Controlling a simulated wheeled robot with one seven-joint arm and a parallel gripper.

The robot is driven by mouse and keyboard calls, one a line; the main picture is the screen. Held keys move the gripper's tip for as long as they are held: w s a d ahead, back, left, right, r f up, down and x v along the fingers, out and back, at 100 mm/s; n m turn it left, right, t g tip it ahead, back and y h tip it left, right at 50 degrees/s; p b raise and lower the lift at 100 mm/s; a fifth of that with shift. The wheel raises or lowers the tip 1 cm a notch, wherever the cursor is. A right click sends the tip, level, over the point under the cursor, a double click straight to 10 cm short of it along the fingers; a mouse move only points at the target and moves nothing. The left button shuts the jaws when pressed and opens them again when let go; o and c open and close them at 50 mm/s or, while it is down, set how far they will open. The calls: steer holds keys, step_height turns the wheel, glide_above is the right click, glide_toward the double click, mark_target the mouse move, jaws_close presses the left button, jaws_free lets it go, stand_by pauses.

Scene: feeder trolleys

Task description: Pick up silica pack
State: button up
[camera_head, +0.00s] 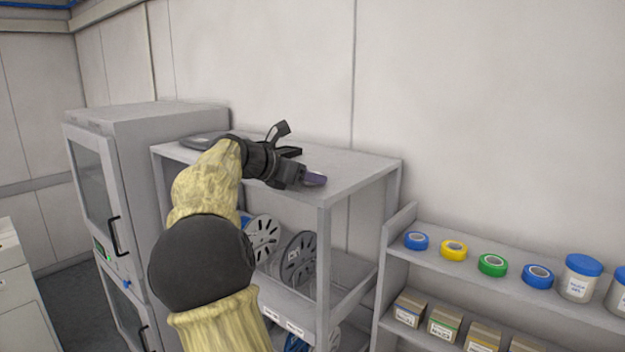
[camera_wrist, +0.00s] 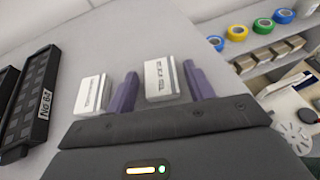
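In the wrist view two white box-like packs with dark print lie on the grey top of the trolley. One pack (camera_wrist: 164,80) is between the two purple fingers of my gripper (camera_wrist: 163,88). The fingers are apart; a gap shows between the left finger and this pack, and the right finger is close beside it. I cannot tell whether it touches. The other pack (camera_wrist: 91,94) lies outside the left finger. The print is too blurred to tell which is silica. In the head view my gripper (camera_head: 314,180) is low over the trolley top's front right; the packs are hidden there.
Black trays (camera_wrist: 32,98) lie left of the packs. The trolley top (camera_head: 352,172) has bare room to the right and back. Reels (camera_head: 298,258) stand below it. A shelf (camera_head: 470,262) with tape rolls, jars and small boxes stands right. A cabinet (camera_head: 160,150) stands left.

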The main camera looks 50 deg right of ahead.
steer(key=c, duration=0.8)
steer(key=shift+o, duration=0.2)
steer(key=shift+r, duration=0.15)
step_height(320, 180, up, 10)
steer(key=shift+p, duration=0.45)
